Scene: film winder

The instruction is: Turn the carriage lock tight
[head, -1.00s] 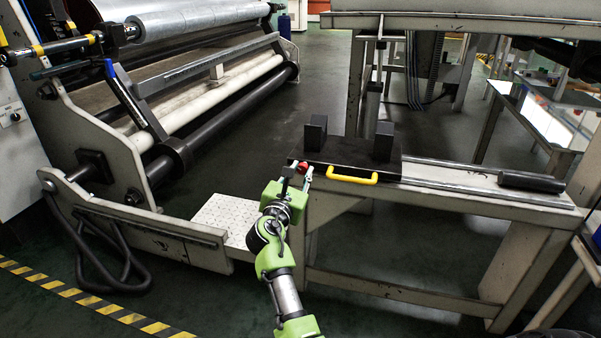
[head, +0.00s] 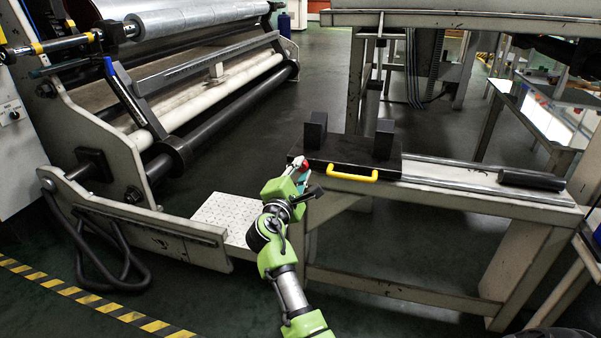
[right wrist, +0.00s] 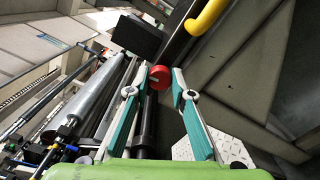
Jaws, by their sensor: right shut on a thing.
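The carriage lock is a small red knob (head: 301,163) at the left front end of the black carriage (head: 338,158), and it shows larger in the right wrist view (right wrist: 160,77). My right gripper (head: 301,176) is at the knob. In the right wrist view its two teal fingers (right wrist: 155,88) close on the knob from both sides at their tips. The carriage has two upright black blocks and a yellow handle (head: 352,172) on its front, just right of the knob. My left gripper is in neither view.
The carriage sits on a rail (head: 455,178) along a pale bench, with a dark cylinder (head: 531,180) lying at its right end. The large roll machine (head: 175,110) stands left. A white perforated step (head: 225,217) lies between them.

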